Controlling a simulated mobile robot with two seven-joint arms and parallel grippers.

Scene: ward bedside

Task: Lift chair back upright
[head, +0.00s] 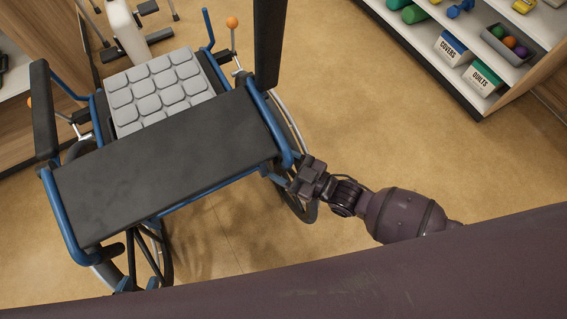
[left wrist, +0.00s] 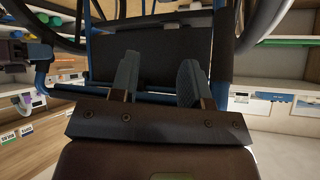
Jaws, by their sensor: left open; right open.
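The wheelchair has a blue frame and a grey padded seat (head: 160,90). Its dark chair back (head: 165,165) appears as a broad panel leaning towards me, behind the seat. My right gripper (head: 303,178) is open beside the blue frame at the right end of the chair back; I cannot tell whether it touches. My left gripper is hard to make out in the head view, hidden low behind the chair's left side. In the left wrist view my left gripper (left wrist: 160,80) has its fingers spread, with a dark panel (left wrist: 165,55) and blue tubes of the chair beyond them.
Dark armrests (head: 268,40) rise on both sides of the seat. The right wheel (head: 290,120) is close to my right gripper. An open shelf with labelled boxes (head: 482,78) stands at the upper right. Clear tan floor (head: 390,130) lies between chair and shelf.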

